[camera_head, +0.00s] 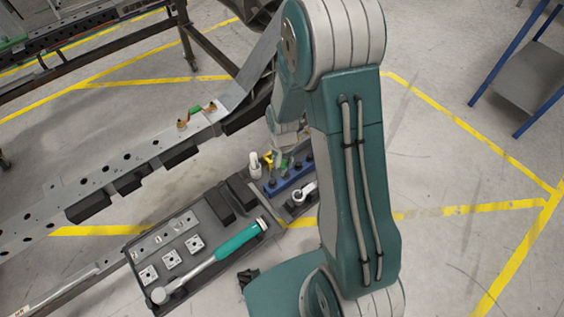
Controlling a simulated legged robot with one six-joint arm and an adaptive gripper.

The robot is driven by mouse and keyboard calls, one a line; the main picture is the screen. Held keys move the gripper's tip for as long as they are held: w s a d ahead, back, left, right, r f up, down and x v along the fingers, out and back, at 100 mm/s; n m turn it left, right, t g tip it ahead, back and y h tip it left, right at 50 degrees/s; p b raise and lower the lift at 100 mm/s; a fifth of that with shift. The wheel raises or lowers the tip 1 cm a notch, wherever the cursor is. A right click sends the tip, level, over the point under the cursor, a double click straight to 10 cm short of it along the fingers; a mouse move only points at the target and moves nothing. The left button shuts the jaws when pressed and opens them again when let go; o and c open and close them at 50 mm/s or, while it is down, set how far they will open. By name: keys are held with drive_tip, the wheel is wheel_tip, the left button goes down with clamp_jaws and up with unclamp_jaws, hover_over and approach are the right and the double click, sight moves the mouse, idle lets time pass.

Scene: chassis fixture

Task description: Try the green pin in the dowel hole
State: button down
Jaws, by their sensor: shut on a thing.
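My gripper (279,152) is low at the blue rack (291,182), small and partly hidden by my own arm. It is shut on what looks like the green pin (284,162), of which only a small green patch shows. I cannot tell whether the pin is still seated in the rack. Several dark pegs or holes line the rack top. The chassis rail (84,205) runs diagonally at left with several dark holes along it; I cannot tell which is the dowel hole. The gripper is to the right of the rail, apart from it.
A yellow item (267,158) and a white bottle (255,165) stand beside the rack. A green wire with copper-coloured ends (196,112) sits on the rail. A blue-legged stand (528,75) is far right.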

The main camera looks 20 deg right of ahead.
drive_tip(key=shift+a+r, duration=0.1)
drive_tip(key=shift+r, duration=3.05)
